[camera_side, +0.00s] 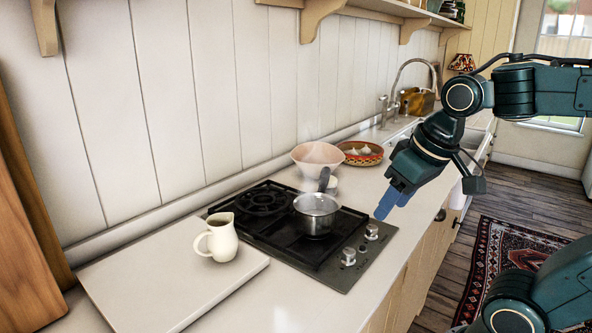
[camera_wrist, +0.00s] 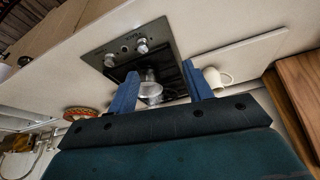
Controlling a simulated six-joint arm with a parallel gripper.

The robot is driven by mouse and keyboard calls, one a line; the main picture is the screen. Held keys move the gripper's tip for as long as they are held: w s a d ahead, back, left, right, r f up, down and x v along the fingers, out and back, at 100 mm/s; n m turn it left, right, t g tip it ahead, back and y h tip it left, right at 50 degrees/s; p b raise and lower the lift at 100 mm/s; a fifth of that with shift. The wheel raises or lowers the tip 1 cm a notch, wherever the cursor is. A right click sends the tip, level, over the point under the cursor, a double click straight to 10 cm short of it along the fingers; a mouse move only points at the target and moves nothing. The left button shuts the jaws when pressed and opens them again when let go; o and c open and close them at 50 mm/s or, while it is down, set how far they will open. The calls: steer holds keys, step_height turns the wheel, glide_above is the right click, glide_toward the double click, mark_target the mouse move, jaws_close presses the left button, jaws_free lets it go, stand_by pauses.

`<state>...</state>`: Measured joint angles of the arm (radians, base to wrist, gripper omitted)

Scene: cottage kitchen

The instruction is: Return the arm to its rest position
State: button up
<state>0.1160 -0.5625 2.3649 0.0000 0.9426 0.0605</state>
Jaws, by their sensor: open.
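My gripper (camera_side: 388,203) hangs above the front edge of the counter, to the right of the stove, with its blue fingers pointing down and left. In the wrist view my gripper (camera_wrist: 157,92) shows its two fingers spread apart with nothing held between them. The fingers touch nothing that I can see. A small steel pot (camera_side: 317,216) stands on the black hob (camera_side: 264,243), apart from my gripper. In the wrist view the pot (camera_wrist: 150,88) appears beyond the gap between the fingers.
A white jug (camera_side: 222,240) stands on a pale board (camera_side: 160,284) left of the hob. A wooden shelf (camera_side: 390,10) is above. Floor space with a rug (camera_side: 510,254) lies right of the counter.

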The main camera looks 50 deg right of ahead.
steer(key=shift+s+a+f+n+t+y, duration=0.1)
steer(key=shift+s+a+f+n+t, duration=0.1)
steer(key=shift+s+a+n, duration=0.3)
steer(key=shift+s+a+f+n+t+y, duration=0.15)
steer(key=shift+s+a+f, duration=0.15)
steer(key=shift+s, duration=0.45)
steer(key=shift+s+a+f+n+t+y, duration=0.15)
steer(key=shift+s+a+n, duration=0.25)
steer(key=shift+s, duration=0.2)
